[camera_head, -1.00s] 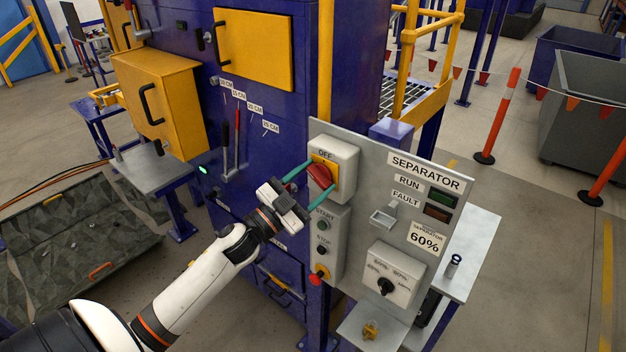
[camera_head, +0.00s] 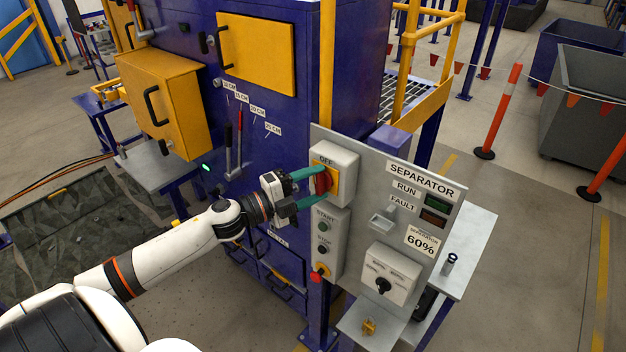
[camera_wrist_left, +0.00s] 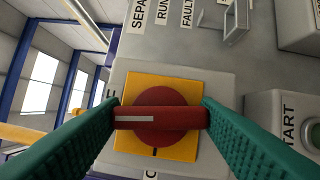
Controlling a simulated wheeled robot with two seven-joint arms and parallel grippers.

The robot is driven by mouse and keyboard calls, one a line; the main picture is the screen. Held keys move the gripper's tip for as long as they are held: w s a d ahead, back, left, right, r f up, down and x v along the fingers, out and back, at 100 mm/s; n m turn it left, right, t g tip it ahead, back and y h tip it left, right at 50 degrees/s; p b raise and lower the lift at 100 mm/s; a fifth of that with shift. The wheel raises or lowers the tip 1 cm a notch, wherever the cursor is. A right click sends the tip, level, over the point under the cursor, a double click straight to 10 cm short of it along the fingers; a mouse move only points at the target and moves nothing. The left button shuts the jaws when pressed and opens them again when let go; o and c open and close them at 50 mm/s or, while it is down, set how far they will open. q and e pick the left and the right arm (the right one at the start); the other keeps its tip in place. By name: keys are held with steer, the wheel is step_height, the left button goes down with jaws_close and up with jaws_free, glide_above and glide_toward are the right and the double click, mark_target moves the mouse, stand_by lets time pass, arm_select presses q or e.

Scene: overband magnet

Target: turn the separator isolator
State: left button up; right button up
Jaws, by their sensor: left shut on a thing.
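The separator isolator is a red rotary handle (camera_head: 322,182) on a yellow plate (camera_head: 334,183), on a grey box with an OFF label. In the left wrist view the red handle (camera_wrist_left: 160,118) lies level across the picture, with a pale stripe on its left half. My left gripper (camera_head: 318,184) has its two green fingers at the handle. In the left wrist view the left gripper (camera_wrist_left: 160,117) is shut on the handle, one fingertip at each end. The lower label is mostly hidden. My right gripper is not in view.
A grey SEPARATOR panel (camera_head: 400,222) carries RUN and FAULT lamps and a 60% label. Below the isolator is a box with START and STOP buttons and a red knob (camera_head: 318,274). A selector box (camera_head: 388,275) and a small padlock-like brass item (camera_head: 368,327) are lower right.

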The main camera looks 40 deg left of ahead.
arm_select(q)
steer(key=shift+m+p, duration=0.3)
steer(key=shift+m, duration=0.3)
steer(key=shift+g, duration=0.3)
steer(key=o, duration=1)
steer(key=shift+s, duration=0.1)
steer(key=shift+s+a+f, duration=0.1)
steer(key=shift+s+a, duration=0.05)
steer(key=shift+s, duration=0.05)
steer(key=shift+b+v, duration=1.9)
steer(key=shift+v, duration=3.8)
